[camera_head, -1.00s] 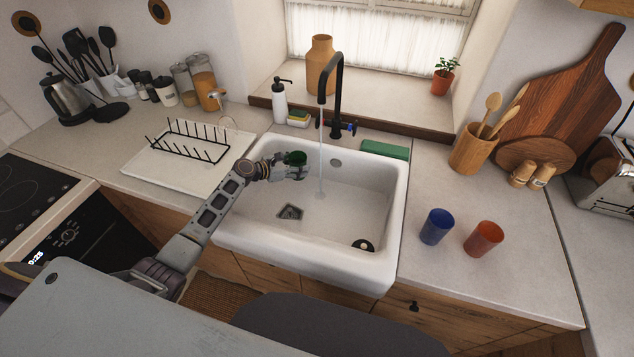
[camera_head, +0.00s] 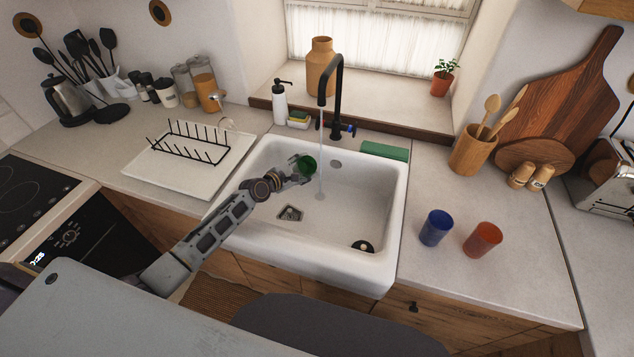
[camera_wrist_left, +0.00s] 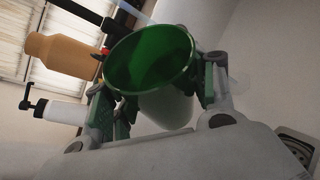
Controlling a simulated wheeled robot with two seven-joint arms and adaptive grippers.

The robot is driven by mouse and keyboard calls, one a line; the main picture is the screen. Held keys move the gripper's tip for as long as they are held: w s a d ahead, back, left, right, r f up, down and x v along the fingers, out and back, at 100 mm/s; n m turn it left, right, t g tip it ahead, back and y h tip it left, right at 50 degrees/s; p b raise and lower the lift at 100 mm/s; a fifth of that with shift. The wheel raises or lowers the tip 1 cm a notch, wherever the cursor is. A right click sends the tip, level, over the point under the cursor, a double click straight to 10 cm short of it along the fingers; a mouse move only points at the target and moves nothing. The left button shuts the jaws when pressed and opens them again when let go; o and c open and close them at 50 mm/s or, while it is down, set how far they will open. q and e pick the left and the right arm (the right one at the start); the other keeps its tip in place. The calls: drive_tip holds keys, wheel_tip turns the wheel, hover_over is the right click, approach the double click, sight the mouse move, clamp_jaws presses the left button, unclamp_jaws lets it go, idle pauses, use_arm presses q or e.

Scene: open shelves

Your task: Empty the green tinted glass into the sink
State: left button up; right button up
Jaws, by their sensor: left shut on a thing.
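The green tinted glass (camera_head: 307,165) is held over the white sink (camera_head: 337,247), close to the left of the running stream of water. My left gripper (camera_head: 302,170) is shut around its sides. In the left wrist view the glass (camera_wrist_left: 152,75) has its open mouth facing the camera, with a finger on each side. Its inside looks dark green, and I cannot tell how much liquid is in it. In the head view the glass looks tilted. The black faucet (camera_head: 338,95) pours a thin stream into the sink. My right gripper is not in view.
A blue cup (camera_head: 435,228) and a red cup (camera_head: 483,239) stand on the right counter. A dish rack (camera_head: 188,143) stands at left. The sink's right half is free.

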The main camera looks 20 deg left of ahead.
sight(311, 159)
use_arm(q)
drive_tip(key=shift+s+d+r+m+t, duration=0.15)
drive_tip(key=shift+r+m+t, duration=0.3)
drive_tip(key=shift+m, duration=0.25)
drive_tip(key=shift+r+m, duration=0.2)
drive_tip(key=shift+m, duration=0.1)
drive_tip(key=shift+s+d+r+m+t+y, duration=0.1)
drive_tip(key=shift+r+m+t+y, duration=0.15)
drive_tip(key=shift+r+m+t, duration=0.4)
drive_tip(key=shift+s+d+r+m+t+y, duration=0.1)
drive_tip(key=shift+r+m+t+y, duration=0.15)
drive_tip(key=shift+m, duration=0.7)
drive_tip(key=shift+s+d+r, duration=0.15)
drive_tip(key=shift+s+d, duration=0.05)
drive_tip(key=shift+d, duration=0.05)
drive_tip(key=shift+s+d+m, duration=0.15)
drive_tip(key=shift+d+m, duration=0.05)
drive_tip(key=shift+m, duration=0.1)
drive_tip(key=shift+s+d+r+m+t+p, duration=0.3)
drive_tip(key=shift+s+d+m+t+p, duration=0.05)
drive_tip(key=shift+d+m+p, duration=0.15)
drive_tip(key=shift+s+d+r+m+t+b, duration=0.15)
drive_tip(key=shift+r+m+t+b, duration=0.2)
drive_tip(key=shift+m, duration=0.45)
drive_tip(key=shift+s+d+r+m+t+b, duration=0.1)
drive_tip(key=shift+r+m+t+b, duration=0.2)
drive_tip(key=shift+m, duration=0.5)
idle(1.0)
